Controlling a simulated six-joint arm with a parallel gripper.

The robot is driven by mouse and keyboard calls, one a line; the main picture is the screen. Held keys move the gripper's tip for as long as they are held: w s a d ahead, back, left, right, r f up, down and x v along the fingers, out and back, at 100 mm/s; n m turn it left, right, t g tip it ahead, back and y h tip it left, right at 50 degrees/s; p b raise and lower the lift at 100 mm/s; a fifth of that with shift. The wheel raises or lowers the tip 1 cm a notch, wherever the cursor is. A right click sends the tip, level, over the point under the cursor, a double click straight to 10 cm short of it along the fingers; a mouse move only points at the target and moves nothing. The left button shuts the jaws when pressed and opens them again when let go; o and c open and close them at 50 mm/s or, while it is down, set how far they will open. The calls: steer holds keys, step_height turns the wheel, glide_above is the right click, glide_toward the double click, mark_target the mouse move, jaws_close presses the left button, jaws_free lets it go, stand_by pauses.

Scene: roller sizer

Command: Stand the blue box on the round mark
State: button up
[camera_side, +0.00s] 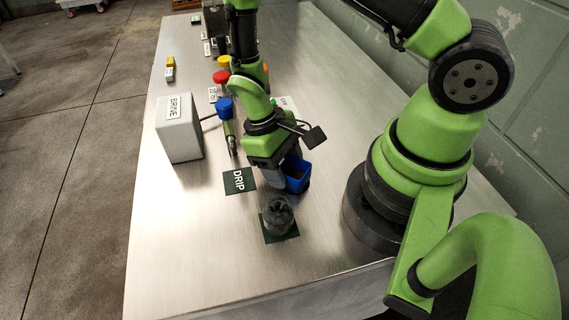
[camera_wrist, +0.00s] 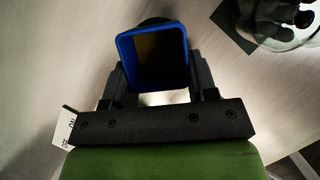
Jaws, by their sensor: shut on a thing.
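The blue box (camera_side: 298,174) is an open-topped container with a dark inside. It looks roughly upright in the side view, and its open top faces the camera in the wrist view (camera_wrist: 153,55). My gripper (camera_side: 281,177) is shut on it, with one finger on either side in the wrist view (camera_wrist: 157,78). I cannot tell whether the box's base touches the table. A dark rounded edge (camera_wrist: 154,21) shows just beyond the box in the wrist view; I cannot tell whether it is the round mark. No round mark shows clearly in the side view.
A glass jar (camera_side: 278,213) with dark contents stands on a dark square mat, close in front of the box. A DRIP card (camera_side: 238,181) lies to the left. A grey BRINE block (camera_side: 180,129) and blue, red and yellow knobs stand behind. The table's front left is clear.

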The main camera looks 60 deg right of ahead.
steer(key=shift+f, duration=0.1)
steer(key=o, duration=1)
steer(key=shift+c, duration=0.2)
steer(key=v, duration=1.2)
steer(key=s+r+m+t, duration=0.1)
steer(key=s+r+t, duration=0.2)
steer(key=r, duration=0.3)
steer(key=s+r+m+t+y, duration=0.1)
steer(key=s+r+t, duration=0.3)
steer(key=r, duration=0.3)
steer(key=s+r+m+t+y, duration=0.1)
steer(key=s+r+m+t, duration=0.1)
steer(key=r, duration=0.4)
steer(key=shift+s+d+r+t, duration=0.25)
steer(key=shift+s+t, duration=0.4)
steer(key=shift+t, duration=0.65)
